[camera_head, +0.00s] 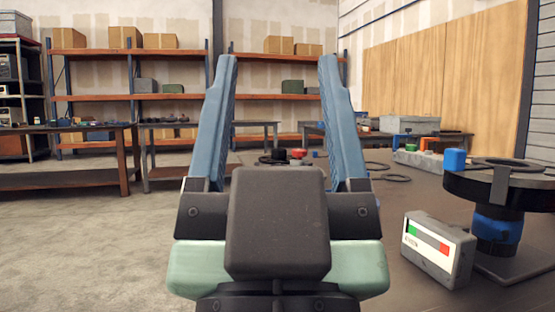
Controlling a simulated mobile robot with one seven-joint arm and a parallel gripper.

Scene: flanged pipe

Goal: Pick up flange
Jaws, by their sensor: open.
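My gripper (278,62) fills the middle of the view, its two blue fingers spread wide and pointing away from me. Nothing shows held between them. At the right edge stands a pipe assembly: a wide black round flange (470,189) around a blue pipe (495,228), with a dark ring lying on top. The right side of the assembly is cut off by the picture edge. My gripper is to the left of it and apart from it. Flat dark rings (397,178) lie on the table behind the right finger; I cannot tell if they are flanges or gaskets.
A grey meter box (437,250) stands on the brown table (388,215), left of the pipe's base. A blue block (455,160) sits by the flange's rim. A grey box with coloured parts (420,160) is farther back. Shelves (100,98) and benches stand behind; the left floor is clear.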

